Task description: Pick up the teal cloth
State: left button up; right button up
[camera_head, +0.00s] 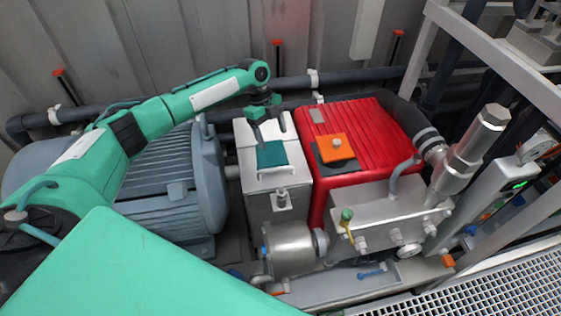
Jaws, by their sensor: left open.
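The teal cloth (272,155) lies flat on top of the pale metal box (262,183) in the middle of the picture. My left arm reaches in from the left, and its gripper (268,127) hangs over the far part of the box top, just behind the cloth in the picture. The fingers point down and are apart, with nothing visible between them. I cannot tell whether the fingertips touch the box top or the cloth. My right gripper is not in view.
A red ribbed housing (372,130) with an orange block (335,147) on a dark pad stands right of the box. A grey finned motor (160,180) stands left. Pipes and a steel valve block (390,215) crowd the right. Metal grating (490,285) lies at lower right.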

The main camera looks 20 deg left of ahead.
pick_arm(q)
jog(key=b, duration=0.4)
send_over(279, 164)
jog(key=f, duration=0.7)
jog(key=shift+w+a, duration=0.1)
jog(key=shift+a, duration=0.25)
jog(key=shift+d+f, duration=0.15)
jog(key=shift+f, duration=0.35)
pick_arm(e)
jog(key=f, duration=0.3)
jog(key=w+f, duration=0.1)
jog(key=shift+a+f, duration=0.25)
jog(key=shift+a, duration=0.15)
pick_arm(q)
jog(key=shift+d+f, duration=0.1)
jog(key=shift+f, duration=0.05)
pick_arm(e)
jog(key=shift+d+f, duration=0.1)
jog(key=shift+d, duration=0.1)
pick_arm(q)
jog(key=shift+d+f+b, duration=0.15)
jog(key=shift+f+b, duration=0.15)
jog(key=shift+f, duration=0.2)
jog(key=c, duration=1.2)
grip_shut()
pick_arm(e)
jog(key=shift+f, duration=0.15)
